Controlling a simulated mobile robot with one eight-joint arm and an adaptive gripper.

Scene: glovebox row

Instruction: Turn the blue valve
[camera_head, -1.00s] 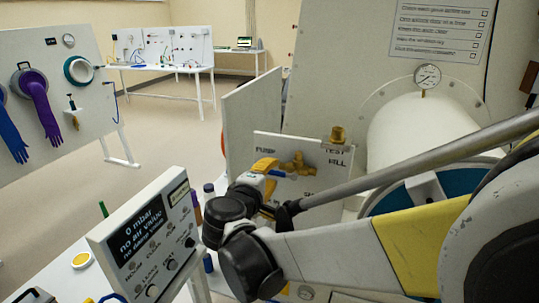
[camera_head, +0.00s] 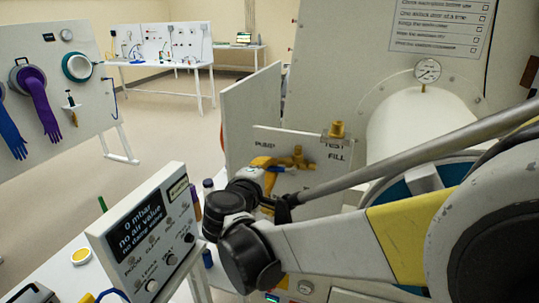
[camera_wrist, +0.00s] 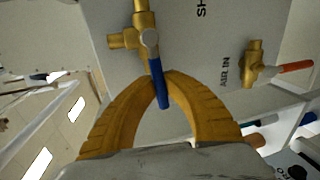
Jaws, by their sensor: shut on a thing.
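The blue valve has a brass body (camera_wrist: 140,22) and a long blue handle (camera_wrist: 162,88) in the wrist view. My gripper (camera_wrist: 160,82) has its two yellow fingers closed around the handle from both sides, near its middle. The handle's free end points down toward the palm in that view. In the head view, the brass body (camera_head: 298,158) shows on the white valve panel (camera_head: 335,165).
A second brass valve (camera_wrist: 252,65) with an orange-red handle, labelled AIR IN, is beside the blue one. A display box (camera_head: 145,235) reads 0 mbar and stands close left of my wrist. A round gauge (camera_head: 427,71) is above the white cylinder. Open floor lies at left.

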